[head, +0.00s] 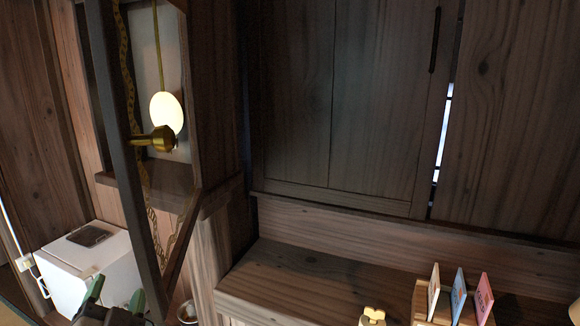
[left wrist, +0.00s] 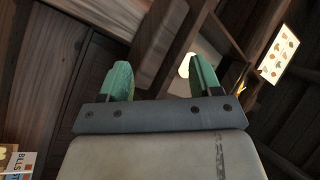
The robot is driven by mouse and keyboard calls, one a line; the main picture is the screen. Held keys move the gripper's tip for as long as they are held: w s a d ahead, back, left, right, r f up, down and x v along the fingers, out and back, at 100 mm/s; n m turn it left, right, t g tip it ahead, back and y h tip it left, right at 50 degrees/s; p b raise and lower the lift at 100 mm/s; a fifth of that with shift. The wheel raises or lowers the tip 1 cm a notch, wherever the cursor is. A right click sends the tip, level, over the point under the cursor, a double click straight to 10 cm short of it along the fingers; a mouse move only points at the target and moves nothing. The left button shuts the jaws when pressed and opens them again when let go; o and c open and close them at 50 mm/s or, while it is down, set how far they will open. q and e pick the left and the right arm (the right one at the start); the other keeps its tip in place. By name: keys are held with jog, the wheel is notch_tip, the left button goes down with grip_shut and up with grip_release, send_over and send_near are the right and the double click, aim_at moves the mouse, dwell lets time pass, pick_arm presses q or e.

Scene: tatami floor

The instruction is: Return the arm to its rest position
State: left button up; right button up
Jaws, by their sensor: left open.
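My left gripper (head: 116,294) shows at the bottom left of the head view, its green fingers spread apart. In the left wrist view the same gripper (left wrist: 160,78) is open, with nothing between its two green fingers. The rest of the left arm is mostly out of the head view. My right gripper is not in either view.
A white box-like appliance (head: 92,266) stands behind the left gripper. A dark wooden post (head: 122,150) and a glowing lamp (head: 166,113) are above. A wooden bench (head: 300,281) runs right, with upright cards (head: 459,295) in a wooden holder.

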pick_arm(q)
jog(key=s+d+f+n+g+h, duration=0.15)
jog(key=s+f+g, duration=0.3)
jog(key=f, duration=0.45)
jog(key=s+d+f+n+g+y, duration=0.1)
jog(key=s+f+n+g, duration=0.1)
jog(key=s+f+g, duration=0.45)
jog(key=s+d+f+g+h, duration=0.4)
jog(key=s+d+f+g, duration=0.2)
jog(key=s+f, duration=0.5)
notch_tip(320, 180, down, 25)
jog(key=s+g, duration=0.1)
jog(key=s, duration=0.1)
jog(key=s+a+f+g, duration=0.1)
jog(key=s+a+f, duration=0.2)
jog(key=s+f, duration=1.3)
jog(key=shift+a+f, duration=0.15)
jog(key=shift+f, duration=0.05)
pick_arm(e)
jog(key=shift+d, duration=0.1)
pick_arm(q)
jog(key=shift+w+n+y, duration=0.1)
jog(key=shift+n+y, duration=0.15)
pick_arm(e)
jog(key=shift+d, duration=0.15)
